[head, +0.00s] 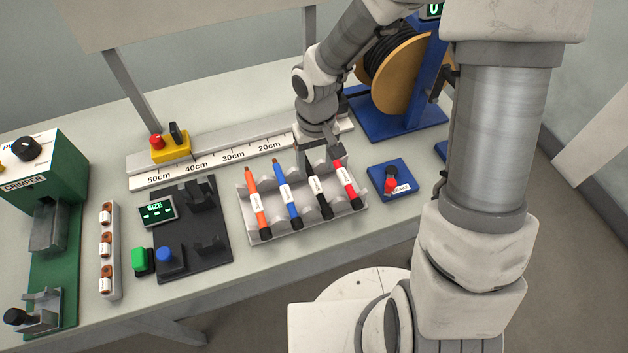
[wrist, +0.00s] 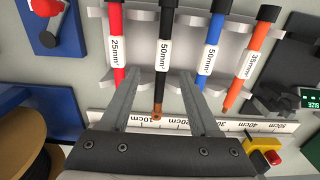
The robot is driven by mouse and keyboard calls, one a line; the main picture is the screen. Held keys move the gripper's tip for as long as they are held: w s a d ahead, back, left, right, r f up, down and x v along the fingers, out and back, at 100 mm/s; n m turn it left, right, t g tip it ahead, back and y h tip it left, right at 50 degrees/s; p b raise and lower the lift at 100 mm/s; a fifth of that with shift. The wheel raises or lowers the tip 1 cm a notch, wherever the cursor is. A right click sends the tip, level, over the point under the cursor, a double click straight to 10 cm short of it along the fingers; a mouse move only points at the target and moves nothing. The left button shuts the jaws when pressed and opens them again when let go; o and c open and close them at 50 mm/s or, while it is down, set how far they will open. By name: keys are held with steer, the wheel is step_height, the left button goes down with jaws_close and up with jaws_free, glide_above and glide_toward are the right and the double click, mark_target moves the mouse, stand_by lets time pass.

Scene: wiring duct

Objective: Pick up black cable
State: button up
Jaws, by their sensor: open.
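The black cable (head: 319,193) lies in a light grey rack (head: 264,236) between the blue cable (head: 286,195) and the red cable (head: 346,184). In the wrist view the black cable (wrist: 164,60) carries a white 50mm² label and shows a copper tip. My gripper (head: 318,156) is over the far end of the rack. In the wrist view my gripper (wrist: 162,78) is open, with one finger on each side of the black cable. I see nothing held. Whether the fingers are level with the cable or above it, I cannot tell.
An orange cable (head: 257,202) lies at the rack's left. A measuring rail (head: 215,160) runs behind the rack. A cable spool (head: 395,75) stands at the back right, and a blue switch plate (head: 398,172) lies right of the rack. A dark SIZE fixture (head: 190,222) sits left.

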mark_target(314, 179)
steer(key=f, duration=0.4)
steer(key=shift+a+f, duration=0.2)
steer(key=shift+f, duration=0.2)
jaws_close()
